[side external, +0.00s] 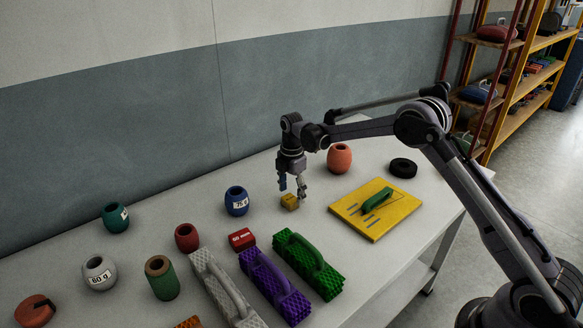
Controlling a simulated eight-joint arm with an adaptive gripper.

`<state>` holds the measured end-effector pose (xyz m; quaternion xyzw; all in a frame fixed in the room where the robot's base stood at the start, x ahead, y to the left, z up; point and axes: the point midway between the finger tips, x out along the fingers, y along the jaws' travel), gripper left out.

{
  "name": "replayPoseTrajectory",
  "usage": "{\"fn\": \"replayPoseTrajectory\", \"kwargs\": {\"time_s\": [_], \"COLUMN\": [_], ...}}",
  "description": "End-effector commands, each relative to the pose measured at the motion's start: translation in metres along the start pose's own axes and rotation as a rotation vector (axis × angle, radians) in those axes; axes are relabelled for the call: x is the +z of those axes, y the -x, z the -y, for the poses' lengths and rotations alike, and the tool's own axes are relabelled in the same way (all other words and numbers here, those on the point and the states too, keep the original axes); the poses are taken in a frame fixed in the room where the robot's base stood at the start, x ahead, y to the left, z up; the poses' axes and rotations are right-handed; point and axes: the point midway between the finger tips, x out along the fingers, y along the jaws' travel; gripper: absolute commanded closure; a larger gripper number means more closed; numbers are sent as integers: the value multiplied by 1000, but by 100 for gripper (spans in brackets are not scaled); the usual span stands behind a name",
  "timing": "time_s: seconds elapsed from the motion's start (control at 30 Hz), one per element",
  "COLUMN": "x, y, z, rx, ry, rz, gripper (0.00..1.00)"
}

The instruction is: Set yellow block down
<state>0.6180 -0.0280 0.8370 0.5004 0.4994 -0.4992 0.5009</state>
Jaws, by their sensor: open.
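The yellow block (290,202) is a small block resting on the pale table (352,268), or very nearly so; the view is too small to be sure of full contact. My gripper (292,192) points down right above it, with its fingers apart. One fingertip is at the block's left and the other at its right, near its top. I cannot tell whether either fingertip touches the block.
A yellow board (392,226) with a green handle (377,200) lies to the right. An orange pot (339,158) and black ring (403,168) stand behind. A blue pot (236,201), red block (242,239) and green brush (308,265) are to the left and front.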

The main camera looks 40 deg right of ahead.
Motion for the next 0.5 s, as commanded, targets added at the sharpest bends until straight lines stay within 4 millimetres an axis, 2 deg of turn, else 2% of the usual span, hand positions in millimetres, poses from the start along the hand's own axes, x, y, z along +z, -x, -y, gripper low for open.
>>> {"fn": "replayPoseTrajectory", "kwargs": {"time_s": [0.3,0.5], "x": [0,0], "y": [65,92], "z": [0,0], "rx": [0,0], "ry": [0,0], "rz": [0,0], "gripper": [31,31]}}
